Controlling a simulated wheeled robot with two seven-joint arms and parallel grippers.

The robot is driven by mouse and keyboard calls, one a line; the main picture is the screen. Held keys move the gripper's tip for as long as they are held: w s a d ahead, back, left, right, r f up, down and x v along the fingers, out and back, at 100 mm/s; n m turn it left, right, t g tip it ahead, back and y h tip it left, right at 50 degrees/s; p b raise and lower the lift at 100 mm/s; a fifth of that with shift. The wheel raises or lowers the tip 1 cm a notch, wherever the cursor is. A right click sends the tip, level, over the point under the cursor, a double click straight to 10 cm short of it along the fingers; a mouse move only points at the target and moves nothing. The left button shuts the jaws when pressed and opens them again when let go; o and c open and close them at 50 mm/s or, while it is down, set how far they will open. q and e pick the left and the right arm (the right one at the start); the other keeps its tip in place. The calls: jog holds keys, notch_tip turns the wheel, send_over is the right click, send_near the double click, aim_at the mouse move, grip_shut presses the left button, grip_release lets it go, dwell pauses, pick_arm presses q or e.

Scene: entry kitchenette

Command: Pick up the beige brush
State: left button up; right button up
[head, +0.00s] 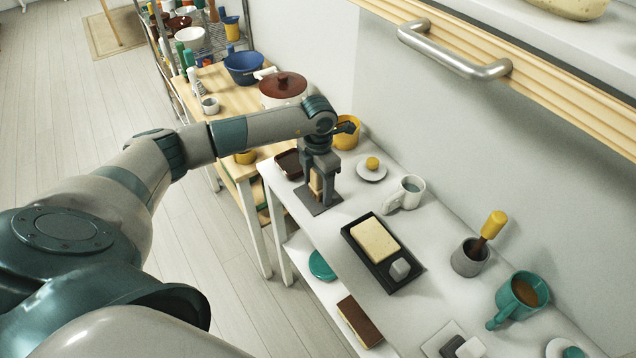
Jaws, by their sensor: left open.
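A small beige object (316,182), which looks like the beige brush, stands on a dark square mat (321,208) on the white table. My left gripper (320,188) points down over the mat with its jaws open. The beige object shows between its fingers, which hide part of it. I cannot tell whether either finger touches it. My right gripper is not in view.
A black tray (399,284) with a cream block, a white mug (410,190), a saucer (371,174) with a yellow item, and a yellow pot (347,134) stand nearby. A grey cup (466,262) and teal mug (519,299) stand right. A wall rises behind.

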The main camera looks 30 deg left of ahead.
aim_at(318, 175)
pick_arm(q)
jog(key=c, duration=1.2)
jog(key=shift+o, duration=0.2)
jog(key=shift+r, duration=0.15)
jog(key=shift+r+b, duration=0.5)
jog(key=shift+b, duration=0.05)
notch_tip(318, 175, up, 2)
jog(key=shift+w+r+b, duration=0.1)
jog(key=shift+r+b, duration=0.15)
jog(key=shift+b, duration=0.55)
jog(key=w+d+r+b, duration=0.5)
jog(key=w+d+r, duration=0.2)
jog(key=w, duration=0.2)
jog(key=shift+d+r, duration=0.1)
